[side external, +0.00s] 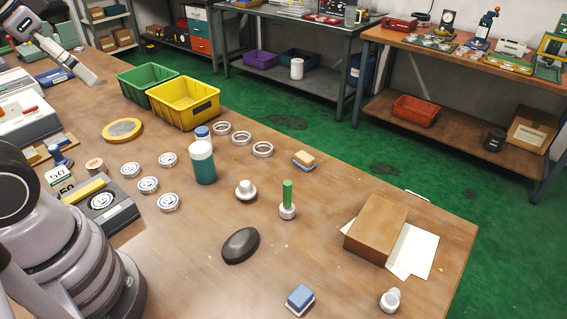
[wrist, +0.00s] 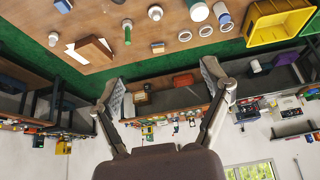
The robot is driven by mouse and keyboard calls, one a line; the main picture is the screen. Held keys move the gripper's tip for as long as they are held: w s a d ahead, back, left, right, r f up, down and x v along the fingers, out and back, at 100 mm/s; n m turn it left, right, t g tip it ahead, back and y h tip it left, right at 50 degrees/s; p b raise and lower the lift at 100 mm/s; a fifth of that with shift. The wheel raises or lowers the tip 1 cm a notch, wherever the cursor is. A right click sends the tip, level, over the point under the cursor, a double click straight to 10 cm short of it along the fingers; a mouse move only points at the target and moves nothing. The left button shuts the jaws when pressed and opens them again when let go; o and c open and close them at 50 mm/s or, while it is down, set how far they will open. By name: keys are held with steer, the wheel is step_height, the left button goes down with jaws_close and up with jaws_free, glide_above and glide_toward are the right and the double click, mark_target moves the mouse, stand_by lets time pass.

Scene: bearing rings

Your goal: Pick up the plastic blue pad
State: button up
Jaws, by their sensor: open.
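The blue pad (side external: 300,299) is a small block with a blue top and a pale lower layer. It lies flat near the front edge of the wooden table in the side view. It also shows at the top left of the wrist view (wrist: 63,5). My gripper (wrist: 164,80) has its two fingers spread wide with nothing between them. In the side view my gripper (side external: 88,74) is high at the upper left, far from the blue pad.
A dark oval (side external: 241,245), a green-handled peg (side external: 287,200), an orange-topped pad (side external: 304,160) and a brown box (side external: 376,228) on paper stand around. A white knob (side external: 390,300) is right of the blue pad. Bearing rings (side external: 148,185) and a yellow bin (side external: 185,103) are farther left.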

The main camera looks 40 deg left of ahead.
steer(key=w+d+f+n+g+h, duration=0.4)
steer(key=w+d+f+g+h, duration=0.1)
steer(key=d+f, duration=0.25)
steer(key=w+d+f+n+g+h, duration=0.45)
steer(key=w+d+f, duration=0.2)
steer(key=f, duration=0.25)
steer(key=d+f+n+t+h, duration=0.1)
steer(key=f+n, duration=0.2)
steer(key=f, duration=0.3)
steer(key=d+f+n+t+h, duration=0.1)
steer(key=f+n, duration=0.1)
steer(key=f, duration=0.4)
steer(key=w+d+f+n+t+h, duration=0.1)
steer(key=d+f+n+h, duration=0.1)
steer(key=f, duration=0.4)
steer(key=shift+d+f+n, duration=0.1)
steer(key=shift+f+n, duration=0.2)
steer(key=shift+n, duration=0.55)
glide_toward(301, 295)
steer(key=x, duration=0.4)
steer(key=shift+s+d+f, duration=0.15)
steer(key=shift+d+f, duration=0.1)
steer(key=shift+f, duration=0.05)
steer(key=shift+f+x, duration=0.1)
steer(key=shift+x, duration=1.3)
steer(key=shift+f+x, duration=0.15)
steer(key=shift+x, duration=1.2)
